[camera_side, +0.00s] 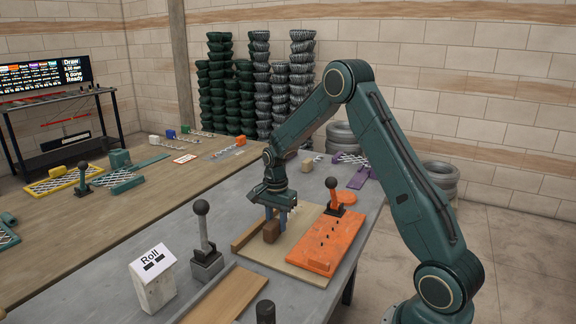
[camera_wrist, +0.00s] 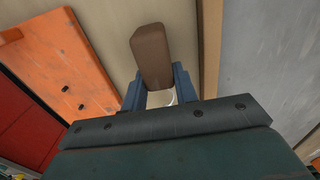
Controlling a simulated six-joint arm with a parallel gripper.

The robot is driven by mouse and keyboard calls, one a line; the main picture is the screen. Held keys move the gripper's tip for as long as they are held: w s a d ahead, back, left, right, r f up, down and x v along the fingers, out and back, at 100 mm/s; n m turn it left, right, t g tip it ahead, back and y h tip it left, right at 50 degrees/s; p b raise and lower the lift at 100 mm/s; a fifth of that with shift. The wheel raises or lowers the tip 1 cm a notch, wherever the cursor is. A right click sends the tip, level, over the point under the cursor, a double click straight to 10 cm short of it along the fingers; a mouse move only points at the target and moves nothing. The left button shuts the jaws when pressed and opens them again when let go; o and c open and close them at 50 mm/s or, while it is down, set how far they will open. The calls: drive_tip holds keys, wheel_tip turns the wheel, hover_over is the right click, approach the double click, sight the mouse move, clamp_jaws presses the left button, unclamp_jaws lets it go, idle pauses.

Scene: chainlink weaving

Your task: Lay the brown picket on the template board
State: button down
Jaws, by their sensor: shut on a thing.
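The brown picket (camera_side: 271,231) is a short brown block between the blue fingers of my gripper (camera_side: 279,222). In the wrist view the picket (camera_wrist: 151,52) sticks out past the two fingertips (camera_wrist: 158,86), and my gripper is shut on it. It is low over a beige board (camera_side: 287,271) on the grey table; I cannot tell whether it touches. An orange plate (camera_side: 327,243) with several dark holes lies on the right of this board and also shows in the wrist view (camera_wrist: 62,75). Which of these is called the template board is not marked.
A black-knobbed lever (camera_side: 204,235) and a white block with a "Roll" sign (camera_side: 154,280) stand left of the board. Another black-knobbed lever (camera_side: 334,195) stands at the orange plate's far end. A wooden strip (camera_side: 228,297) lies in front.

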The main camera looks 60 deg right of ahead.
drive_tip(key=shift+f, duration=0.25)
drive_tip(key=c, duration=1)
unclamp_jaws()
wheel_tip(320, 180, up, 14)
drive_tip(key=shift+f, duration=0.1)
idle(0.3)
